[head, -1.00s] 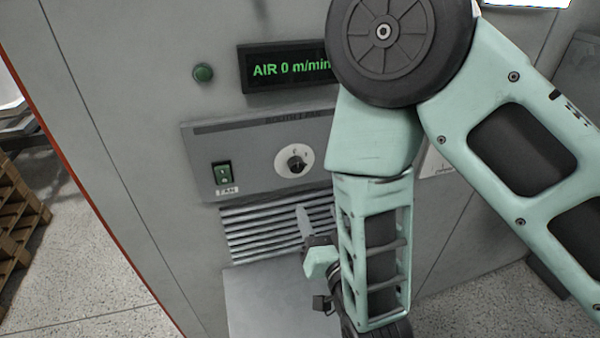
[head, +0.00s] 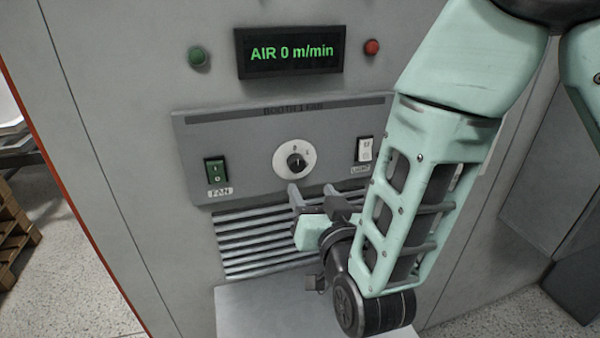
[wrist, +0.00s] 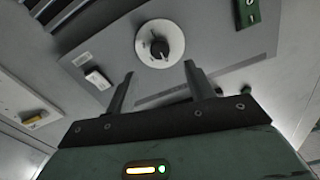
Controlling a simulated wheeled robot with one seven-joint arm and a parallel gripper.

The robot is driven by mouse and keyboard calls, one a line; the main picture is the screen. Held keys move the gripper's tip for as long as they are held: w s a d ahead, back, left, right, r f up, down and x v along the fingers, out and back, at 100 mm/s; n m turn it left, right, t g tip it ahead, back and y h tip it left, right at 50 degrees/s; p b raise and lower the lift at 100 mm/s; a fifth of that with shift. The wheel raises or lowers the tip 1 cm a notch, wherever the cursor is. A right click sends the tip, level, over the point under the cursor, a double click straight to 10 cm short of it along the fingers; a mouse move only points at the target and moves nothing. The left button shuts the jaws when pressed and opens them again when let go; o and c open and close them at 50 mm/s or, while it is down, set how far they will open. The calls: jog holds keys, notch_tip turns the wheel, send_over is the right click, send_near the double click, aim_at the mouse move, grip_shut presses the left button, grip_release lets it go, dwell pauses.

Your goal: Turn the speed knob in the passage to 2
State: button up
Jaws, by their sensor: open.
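The speed knob (head: 296,161) is a small black knob on a round white dial (head: 281,158), in the middle of the grey control panel. The dial marks are too small to read surely. In the wrist view the knob (wrist: 159,48) shows beyond and between my fingertips, with a gap. My gripper (head: 312,193) is open and empty, just below and in front of the knob, not touching it. The display (head: 290,50) above reads "AIR 0 m/min".
A green FAN switch (head: 215,171) sits left of the dial and a white light switch (head: 364,150) right of it. A louvred vent (head: 250,245) and a pale ledge (head: 260,308) lie below. A green lamp (head: 197,56) and a red lamp (head: 372,47) flank the display.

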aim_at(298, 167)
jog(key=p+x, duration=0.2)
jog(key=x, duration=0.5)
jog(key=shift+w+r+p, duration=0.1)
jog(key=shift+w+p, duration=0.1)
jog(key=shift+p, duration=0.15)
jog(key=shift+w+a, duration=0.2)
jog(key=shift+w, duration=0.4)
jog(key=c, duration=1)
